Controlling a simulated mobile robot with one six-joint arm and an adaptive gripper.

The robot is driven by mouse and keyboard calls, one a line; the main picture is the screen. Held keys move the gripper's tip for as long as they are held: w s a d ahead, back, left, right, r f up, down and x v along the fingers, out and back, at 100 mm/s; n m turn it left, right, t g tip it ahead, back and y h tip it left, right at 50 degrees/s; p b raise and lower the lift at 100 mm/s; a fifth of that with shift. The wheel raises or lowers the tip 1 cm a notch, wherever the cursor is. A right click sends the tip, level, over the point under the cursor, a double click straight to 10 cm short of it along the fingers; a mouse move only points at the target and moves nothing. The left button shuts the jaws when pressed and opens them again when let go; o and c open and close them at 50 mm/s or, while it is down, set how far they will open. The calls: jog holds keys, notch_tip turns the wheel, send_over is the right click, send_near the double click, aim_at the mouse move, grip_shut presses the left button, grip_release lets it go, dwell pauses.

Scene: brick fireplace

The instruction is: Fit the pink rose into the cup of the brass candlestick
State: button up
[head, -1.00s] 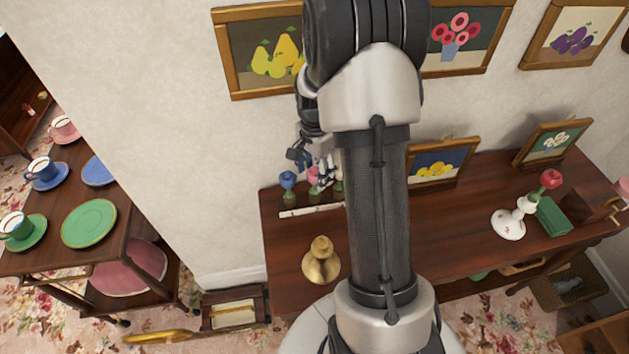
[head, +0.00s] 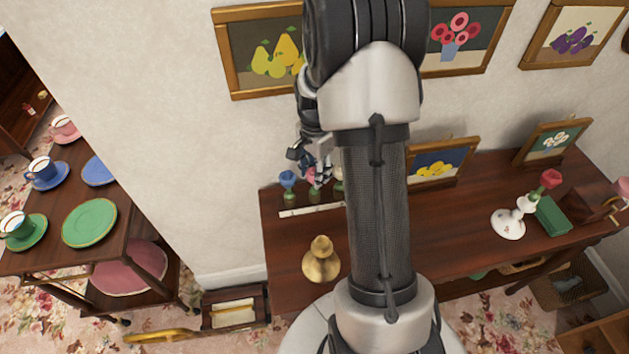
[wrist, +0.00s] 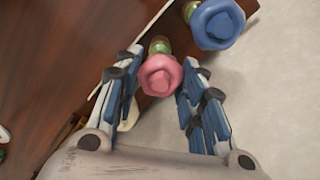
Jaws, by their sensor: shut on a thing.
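The pink rose (wrist: 160,78) stands in the small rack (head: 310,210) at the back left of the sideboard, its green base in the rack. My gripper (head: 317,178) is shut on the pink rose; in the wrist view the fingers sit on either side of the bloom. In the head view my gripper partly covers the rose (head: 311,173). The brass candlestick (head: 321,262) stands upright on the sideboard, in front of the rack and left of my arm. No flower stands in it.
A blue rose (head: 288,180) stands close beside the pink one, to its left. The sideboard (head: 285,255) is clear around the brass candlestick.

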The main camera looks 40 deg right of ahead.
jog(key=shift+r+p, duration=1.3)
jog(key=shift+r, duration=0.3)
jog(key=shift+r+p, duration=0.85)
jog(key=shift+r, duration=0.2)
